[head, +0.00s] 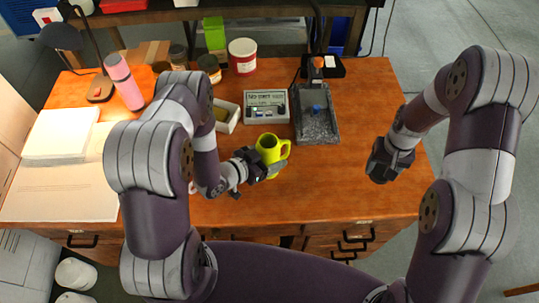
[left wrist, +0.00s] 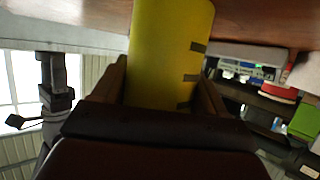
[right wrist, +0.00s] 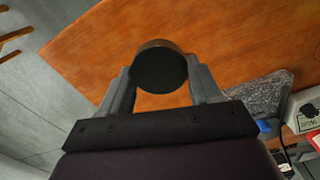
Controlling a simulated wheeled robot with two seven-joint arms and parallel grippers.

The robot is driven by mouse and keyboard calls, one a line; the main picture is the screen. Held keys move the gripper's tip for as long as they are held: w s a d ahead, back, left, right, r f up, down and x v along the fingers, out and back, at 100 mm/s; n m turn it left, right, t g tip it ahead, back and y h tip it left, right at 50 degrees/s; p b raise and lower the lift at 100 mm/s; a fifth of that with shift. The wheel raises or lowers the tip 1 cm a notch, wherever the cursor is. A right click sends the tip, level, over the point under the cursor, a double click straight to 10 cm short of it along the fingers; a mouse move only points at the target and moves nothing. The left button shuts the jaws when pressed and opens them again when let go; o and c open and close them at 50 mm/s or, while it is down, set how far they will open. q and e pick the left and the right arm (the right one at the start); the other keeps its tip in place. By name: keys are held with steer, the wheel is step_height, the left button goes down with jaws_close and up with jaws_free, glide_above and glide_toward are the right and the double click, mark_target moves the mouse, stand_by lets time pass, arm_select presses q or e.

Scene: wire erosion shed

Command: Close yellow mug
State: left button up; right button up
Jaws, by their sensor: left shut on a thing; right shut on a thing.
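The yellow mug (head: 268,145) stands upright near the middle of the desk's front half, its handle toward the right. Its top looks open in the head view. My left gripper (head: 270,168) is shut on the mug's body from the front left. The left wrist view shows the yellow wall (left wrist: 165,55) between the two fingers. My right gripper (head: 384,164) is to the right of the mug, above the desk's right edge. It is shut on a round dark disc with a brown rim, looking like a lid (right wrist: 160,70). The disc is hidden in the head view.
A grey tray-like block (head: 318,125) and a small grey meter (head: 266,106) lie behind the mug. A pink bottle (head: 122,82), jars and a red-and-white tin (head: 242,57) stand farther back. The wooden desk (head: 335,185) is clear between the mug and my right gripper.

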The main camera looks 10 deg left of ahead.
arm_select(q)
steer(key=o, duration=1.5)
steer(key=shift+f, duration=0.1)
steer(key=shift+r, duration=0.35)
steer(key=v, duration=1.2)
steer(key=shift+f, duration=0.15)
